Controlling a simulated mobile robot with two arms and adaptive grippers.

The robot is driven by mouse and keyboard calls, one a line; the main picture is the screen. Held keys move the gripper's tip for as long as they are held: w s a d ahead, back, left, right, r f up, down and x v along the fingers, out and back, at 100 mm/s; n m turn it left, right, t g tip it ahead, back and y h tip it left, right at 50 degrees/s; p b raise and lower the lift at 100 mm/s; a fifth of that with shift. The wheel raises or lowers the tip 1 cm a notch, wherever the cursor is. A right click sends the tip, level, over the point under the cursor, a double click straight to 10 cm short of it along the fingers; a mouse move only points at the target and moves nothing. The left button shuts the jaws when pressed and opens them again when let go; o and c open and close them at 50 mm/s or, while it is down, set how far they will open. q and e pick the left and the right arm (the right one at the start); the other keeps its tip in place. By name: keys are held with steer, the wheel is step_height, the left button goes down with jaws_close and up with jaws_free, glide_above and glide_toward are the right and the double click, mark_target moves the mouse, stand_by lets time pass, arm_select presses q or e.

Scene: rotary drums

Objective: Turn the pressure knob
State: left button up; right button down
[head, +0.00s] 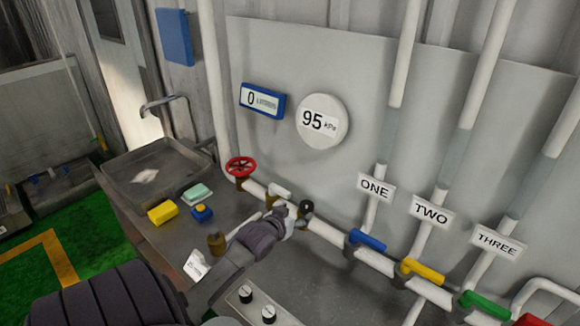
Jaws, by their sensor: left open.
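A small black round knob (306,207) sits on the white pipe at the middle of the head view, and no label on it can be read. My left gripper (292,214) is right beside this knob, on its left, open. I cannot tell whether its fingers touch the knob, since the hand hides part of the pipe there. A round white gauge (321,121) on the wall above reads 95 kPa. My right gripper is not in view.
A red valve wheel (240,167) stands left on the pipe. Blue (368,239), yellow (422,271) and green (485,305) handles sit to the right, below signs ONE, TWO and THREE. Two small dials (246,293) are in front. A sink (158,172) is at left.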

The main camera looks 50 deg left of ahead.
arm_select(q)
steer(key=shift+v, duration=1.6)
steer(key=shift+f, duration=0.1)
